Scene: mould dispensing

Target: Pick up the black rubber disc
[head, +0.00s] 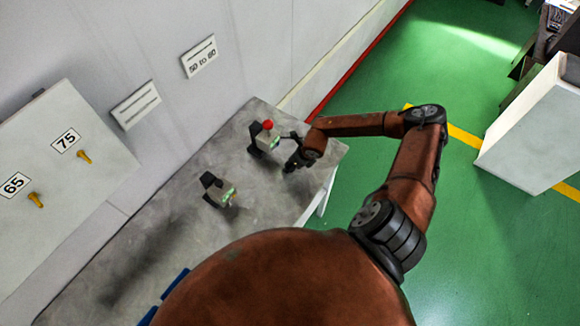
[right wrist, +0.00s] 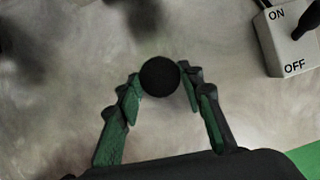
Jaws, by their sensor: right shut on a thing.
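The black rubber disc (right wrist: 159,77) shows in the right wrist view as a round black shape between the fingertips of my right gripper (right wrist: 160,86). The gripper is shut on it, with one finger at each side. In the head view my right gripper (head: 292,160) is over the grey table near its far right end, beside a small device with a red top. The disc cannot be made out in the head view. My left gripper is not in view.
The grey table (head: 180,240) carries a device with a red knob (head: 266,126) and a second device (head: 219,194). An ON/OFF switch box (right wrist: 288,42) stands right of my gripper. A panel with yellow pegs (head: 60,150) is at left. Green floor lies right of the table.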

